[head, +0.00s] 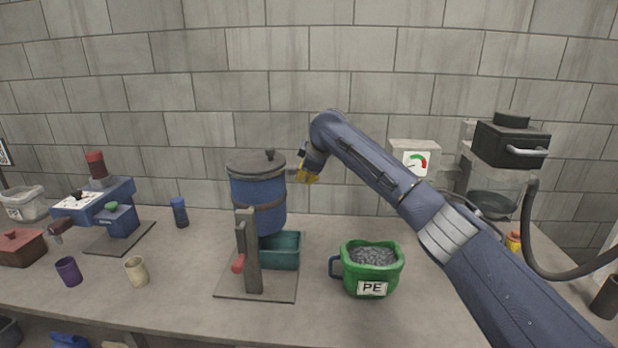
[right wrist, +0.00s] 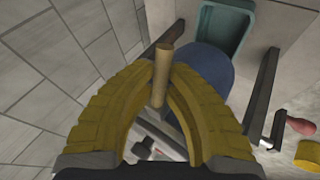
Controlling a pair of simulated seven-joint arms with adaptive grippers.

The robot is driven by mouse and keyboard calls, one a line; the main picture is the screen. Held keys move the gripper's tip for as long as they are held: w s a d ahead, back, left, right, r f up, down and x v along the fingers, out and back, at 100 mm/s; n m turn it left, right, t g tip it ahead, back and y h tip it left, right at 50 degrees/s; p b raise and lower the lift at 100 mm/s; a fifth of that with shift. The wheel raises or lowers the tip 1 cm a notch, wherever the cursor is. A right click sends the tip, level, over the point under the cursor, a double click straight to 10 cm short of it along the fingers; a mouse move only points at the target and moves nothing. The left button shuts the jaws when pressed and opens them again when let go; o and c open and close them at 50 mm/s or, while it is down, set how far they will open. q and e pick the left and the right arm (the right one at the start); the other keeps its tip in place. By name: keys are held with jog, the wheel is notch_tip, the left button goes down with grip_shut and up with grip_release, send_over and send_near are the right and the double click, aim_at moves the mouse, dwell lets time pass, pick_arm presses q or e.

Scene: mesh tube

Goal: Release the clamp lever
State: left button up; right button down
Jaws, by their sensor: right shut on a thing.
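A blue pot (head: 258,198) with a dark lid (head: 255,163) and a dark band stands on a grey post stand (head: 250,250). My right gripper (head: 303,172) is at the right side of the pot, about level with the lid. In the right wrist view its yellow fingers (right wrist: 162,78) are closed around a tan rod (right wrist: 164,55), which appears to be the clamp lever. The blue pot (right wrist: 207,75) lies beyond the rod. Where the rod joins the clamp is hidden. My left gripper is not in view.
A teal bin (head: 290,250) sits below the pot. A green PE bucket (head: 384,281) of grey pellets is to the right. A blue machine (head: 118,200) and cups stand left. The front of the table is mostly clear.

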jog(key=shift+r+n+h, duration=0.3)
jog(key=shift+r+h, duration=0.05)
jog(key=shift+h, duration=0.65)
jog(key=c, duration=1.4)
grip_release()
jog(key=shift+v, duration=6)
jog(key=shift+w+r, duration=0.1)
